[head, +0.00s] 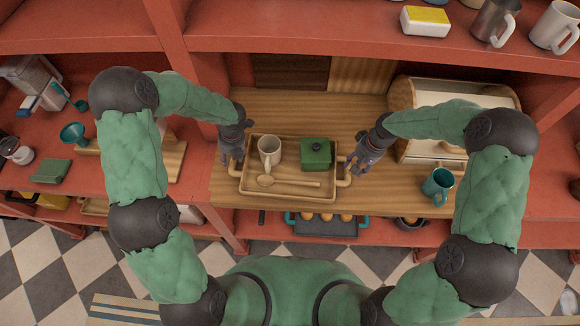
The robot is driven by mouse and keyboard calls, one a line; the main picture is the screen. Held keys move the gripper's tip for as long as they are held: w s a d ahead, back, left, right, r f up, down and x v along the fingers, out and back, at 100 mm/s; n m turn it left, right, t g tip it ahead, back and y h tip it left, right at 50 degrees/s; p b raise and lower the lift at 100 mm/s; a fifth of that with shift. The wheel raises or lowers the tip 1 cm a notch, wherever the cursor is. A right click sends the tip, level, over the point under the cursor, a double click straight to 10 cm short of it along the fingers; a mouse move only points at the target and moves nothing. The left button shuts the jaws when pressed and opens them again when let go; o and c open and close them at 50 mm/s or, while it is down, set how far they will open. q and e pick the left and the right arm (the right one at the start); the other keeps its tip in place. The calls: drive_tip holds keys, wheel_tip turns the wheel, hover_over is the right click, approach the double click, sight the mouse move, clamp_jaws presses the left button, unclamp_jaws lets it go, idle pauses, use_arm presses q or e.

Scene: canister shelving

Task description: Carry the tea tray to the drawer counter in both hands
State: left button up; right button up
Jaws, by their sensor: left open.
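The wooden tea tray (290,195) rests on a wooden counter (400,204) in the middle of the head view. It holds a cream mug (269,151), a green lidded box (315,154) and a wooden spoon (290,182). A handle stands out at each short end. My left gripper (232,162) is open at the tray's left handle. My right gripper (353,168) is at the right handle; its fingers are dark and small, so I cannot tell whether they are closed on it. I cannot tell which surface is the drawer counter.
A teal mug (438,186) stands right of the tray, near a wooden bread bin (420,148). Below the counter edge, a shelf holds a dark tray (326,225) with round golden items. Red shelves flank the counter; mugs and a yellow-topped dish (425,20) stand above.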

sight(231, 164)
use_arm(q)
drive_tip(key=f, duration=0.2)
drive_tip(key=a+f, duration=0.1)
drive_tip(key=f, duration=0.2)
drive_tip(key=shift+f, duration=0.25)
use_arm(e)
drive_tip(key=f, duration=0.2)
drive_tip(key=a+f, duration=0.1)
drive_tip(key=f, duration=0.2)
drive_tip(key=shift+f, duration=0.25)
use_arm(q)
clamp_jaws()
use_arm(e)
clamp_jaws()
use_arm(q)
drive_tip(key=shift+r, duration=0.1)
use_arm(e)
drive_tip(key=shift+w+r, duration=0.1)
